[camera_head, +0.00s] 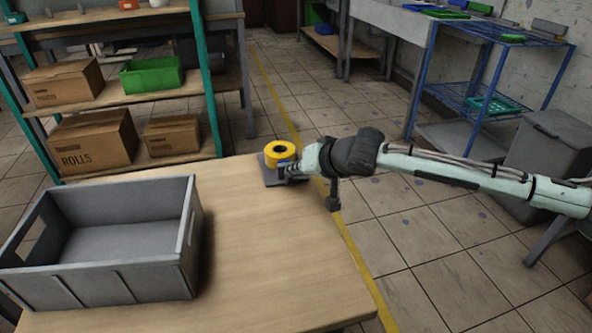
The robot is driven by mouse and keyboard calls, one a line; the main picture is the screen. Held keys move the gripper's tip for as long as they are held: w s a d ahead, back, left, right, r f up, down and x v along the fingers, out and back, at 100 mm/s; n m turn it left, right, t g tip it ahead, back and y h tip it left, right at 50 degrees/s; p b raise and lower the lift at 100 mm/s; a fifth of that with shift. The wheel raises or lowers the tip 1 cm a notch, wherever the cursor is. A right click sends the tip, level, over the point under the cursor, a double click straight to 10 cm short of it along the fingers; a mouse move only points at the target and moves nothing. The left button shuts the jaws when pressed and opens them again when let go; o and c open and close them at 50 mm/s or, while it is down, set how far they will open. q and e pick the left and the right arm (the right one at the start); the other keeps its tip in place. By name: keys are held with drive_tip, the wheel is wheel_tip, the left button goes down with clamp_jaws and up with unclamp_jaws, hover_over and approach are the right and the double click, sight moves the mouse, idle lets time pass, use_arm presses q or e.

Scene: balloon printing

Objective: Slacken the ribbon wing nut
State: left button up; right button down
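A yellow ribbon roll (280,151) with a dark centre sits on a dark grey base plate (270,177) at the far right part of the wooden table. My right arm comes in from the right, and my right gripper (286,171) is low in front of the roll, over the plate. It is small and dark here, so I cannot tell whether its fingers are open or touching anything. I cannot make out the wing nut; it is too small or hidden by the gripper. My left gripper is not in view.
A large empty grey crate (120,277) stands on the left of the wooden table (265,270). The table between crate and plate is clear. A shelf (130,160) with cardboard boxes and a green bin (151,75) stands behind. A blue rack (470,96) is at right.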

drive_tip(key=c, duration=1.7)
unclamp_jaws()
drive_tip(key=shift+w+a, duration=0.1)
drive_tip(key=v, duration=1.2)
drive_tip(key=shift+f, duration=0.1)
drive_tip(key=shift+o, duration=0.3)
